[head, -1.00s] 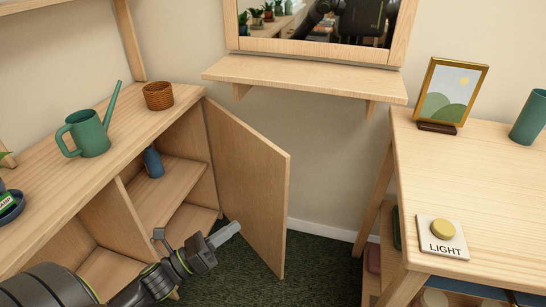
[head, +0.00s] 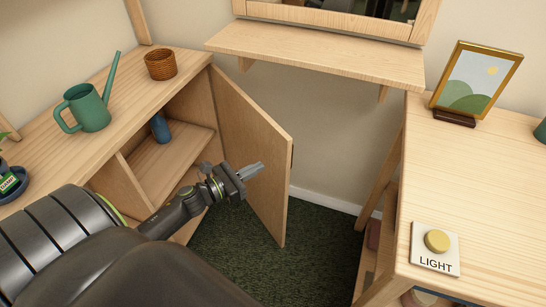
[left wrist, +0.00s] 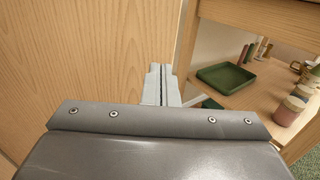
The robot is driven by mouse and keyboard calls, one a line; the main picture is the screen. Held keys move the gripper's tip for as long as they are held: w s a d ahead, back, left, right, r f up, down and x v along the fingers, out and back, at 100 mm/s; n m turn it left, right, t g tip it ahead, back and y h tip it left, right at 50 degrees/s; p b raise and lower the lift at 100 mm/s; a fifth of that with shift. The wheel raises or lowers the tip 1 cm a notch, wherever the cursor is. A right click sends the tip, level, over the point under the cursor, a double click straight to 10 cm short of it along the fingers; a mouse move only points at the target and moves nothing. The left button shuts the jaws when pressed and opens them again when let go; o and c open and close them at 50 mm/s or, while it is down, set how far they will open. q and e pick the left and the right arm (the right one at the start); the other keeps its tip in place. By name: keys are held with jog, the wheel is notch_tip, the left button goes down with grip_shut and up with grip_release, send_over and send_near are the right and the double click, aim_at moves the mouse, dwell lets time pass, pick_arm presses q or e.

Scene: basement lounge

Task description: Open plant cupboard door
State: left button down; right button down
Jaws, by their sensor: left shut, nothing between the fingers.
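The plant cupboard door (head: 254,150) stands wide open, swung out from the right end of the cupboard (head: 125,187). Its inner face is toward me in the head view, and a wooden panel, probably this door (left wrist: 80,60), fills the left of the left wrist view. My left gripper (head: 256,170) is shut and empty, in front of the door's inner face. I cannot tell whether it touches the door. The fingers also show in the left wrist view (left wrist: 160,85). A blue bottle (head: 160,128) stands inside on the shelf. My right gripper is out of view.
A green watering can (head: 87,108) and a wicker pot (head: 160,64) stand on the cupboard top. A table with a light button (head: 436,242) and a picture frame (head: 476,82) is at right. Dark green carpet (head: 300,240) lies free between them.

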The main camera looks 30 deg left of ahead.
aim_at(282, 156)
pick_arm(q)
jog(key=p+x, duration=0.1)
jog(key=x, duration=0.5)
jog(key=shift+w, duration=0.1)
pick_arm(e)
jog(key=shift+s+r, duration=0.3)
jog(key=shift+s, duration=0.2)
